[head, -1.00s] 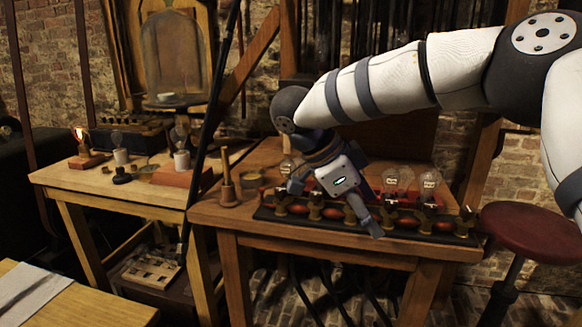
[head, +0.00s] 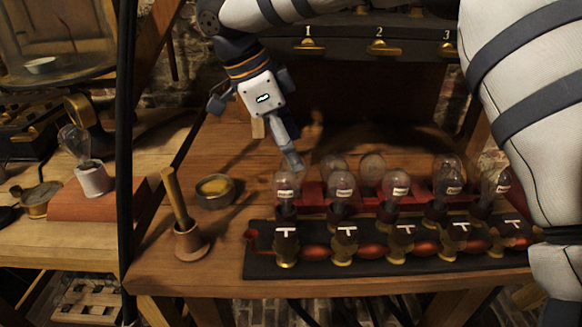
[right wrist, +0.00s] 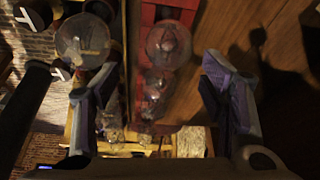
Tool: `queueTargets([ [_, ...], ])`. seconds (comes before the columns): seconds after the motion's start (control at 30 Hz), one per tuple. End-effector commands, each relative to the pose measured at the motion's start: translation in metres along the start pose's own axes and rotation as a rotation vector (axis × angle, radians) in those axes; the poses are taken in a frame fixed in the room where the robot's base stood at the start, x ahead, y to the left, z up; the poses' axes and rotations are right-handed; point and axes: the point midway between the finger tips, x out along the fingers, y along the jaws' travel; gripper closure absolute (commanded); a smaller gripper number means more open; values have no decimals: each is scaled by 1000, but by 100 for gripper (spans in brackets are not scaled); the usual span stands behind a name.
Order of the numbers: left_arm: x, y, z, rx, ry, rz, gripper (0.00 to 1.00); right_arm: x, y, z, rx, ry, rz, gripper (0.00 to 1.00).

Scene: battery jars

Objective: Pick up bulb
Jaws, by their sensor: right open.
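The leftmost front bulb (head: 287,186) is closest to my right gripper (head: 256,137). The gripper is open and above the table, left of the bulb row; one fingertip appears just above that bulb. In the right wrist view a round bulb (right wrist: 168,43) and another bulb (right wrist: 155,85) show between the spread fingers of the gripper (right wrist: 158,62), with nothing held. A further bulb (right wrist: 82,40) is beyond the left finger. My left gripper is not in view.
A dark board with brass fittings (head: 345,247) runs along the table's front edge, before the bulbs. A wooden pestle-like tool (head: 180,205) and a small round tin (head: 215,191) stand at left. A dark panel with numbered brass switches (head: 378,46) is behind. The table behind the bulbs is mostly bare.

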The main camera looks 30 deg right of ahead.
Motion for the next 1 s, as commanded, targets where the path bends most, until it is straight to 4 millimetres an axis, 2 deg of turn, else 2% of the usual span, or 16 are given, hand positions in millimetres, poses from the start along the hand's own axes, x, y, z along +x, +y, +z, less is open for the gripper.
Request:
queueTargets([
  [0.4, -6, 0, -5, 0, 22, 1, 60, 63, -7, -2, 0, -1, -1, 34],
  [0.63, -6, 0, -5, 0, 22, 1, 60, 67, -7, -1, 1, 0, -1, 34],
  [0.67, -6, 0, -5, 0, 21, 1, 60, 67, -7, -1, 1, 0, -1, 39],
  [0.83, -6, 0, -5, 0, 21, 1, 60, 67, -7, -1, 1, 0, -1, 77],
  [1.0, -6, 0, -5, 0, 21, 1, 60, 67, -7, -1, 0, 0, -1, 77],
])
